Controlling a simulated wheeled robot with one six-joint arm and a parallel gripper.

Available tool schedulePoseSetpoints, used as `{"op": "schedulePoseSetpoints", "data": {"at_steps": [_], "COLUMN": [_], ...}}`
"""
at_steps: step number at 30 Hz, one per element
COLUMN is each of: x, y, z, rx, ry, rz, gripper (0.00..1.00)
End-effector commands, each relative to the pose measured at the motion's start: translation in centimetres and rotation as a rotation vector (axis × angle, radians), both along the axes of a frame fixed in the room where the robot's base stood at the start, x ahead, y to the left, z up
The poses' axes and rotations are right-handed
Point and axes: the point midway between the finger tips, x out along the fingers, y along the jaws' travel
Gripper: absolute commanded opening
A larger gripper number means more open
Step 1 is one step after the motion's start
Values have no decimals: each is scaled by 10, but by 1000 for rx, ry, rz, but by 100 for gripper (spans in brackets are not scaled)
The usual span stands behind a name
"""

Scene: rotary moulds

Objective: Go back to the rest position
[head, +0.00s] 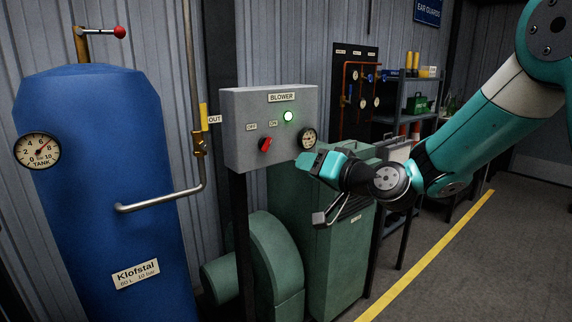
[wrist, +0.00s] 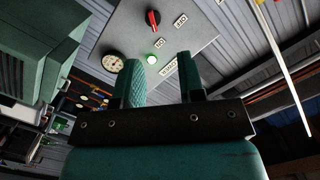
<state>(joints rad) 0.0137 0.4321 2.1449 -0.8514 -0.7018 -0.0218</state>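My gripper (head: 308,163) is in front of the lower right of the grey blower control box (head: 240,150) in the head view. In the wrist view its two teal fingers (wrist: 158,60) stand apart with nothing between them. The box carries a red knob (head: 265,144), which leans toward the ON label, and a lit green lamp (head: 288,116). The knob (wrist: 153,19) and lamp (wrist: 152,59) also show in the wrist view, beyond the fingers. A small round gauge (head: 308,138) sits just above the gripper, and I cannot tell the exact gap.
A blue tank (head: 100,190) with a gauge and a bent pipe (head: 160,200) stands on the left. The green blower (head: 335,255) is below my arm. A shelf rack (head: 425,130) stands behind. The floor right of the yellow line (head: 430,255) is clear.

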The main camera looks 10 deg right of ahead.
Motion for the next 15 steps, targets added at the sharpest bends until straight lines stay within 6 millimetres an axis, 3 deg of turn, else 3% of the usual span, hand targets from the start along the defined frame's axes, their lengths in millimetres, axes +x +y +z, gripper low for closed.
{"op": "schedulePoseSetpoints", "data": {"at_steps": [3,7,12,15], "x": [-51,-134,-242,-290], "y": [32,52,37,19], "z": [17,17,9,6], "rx": [-145,-373,-652,-772], "ry": [96,267,502,616], "rz": [159,359,553,619], "gripper": [36,36,36,36]}}
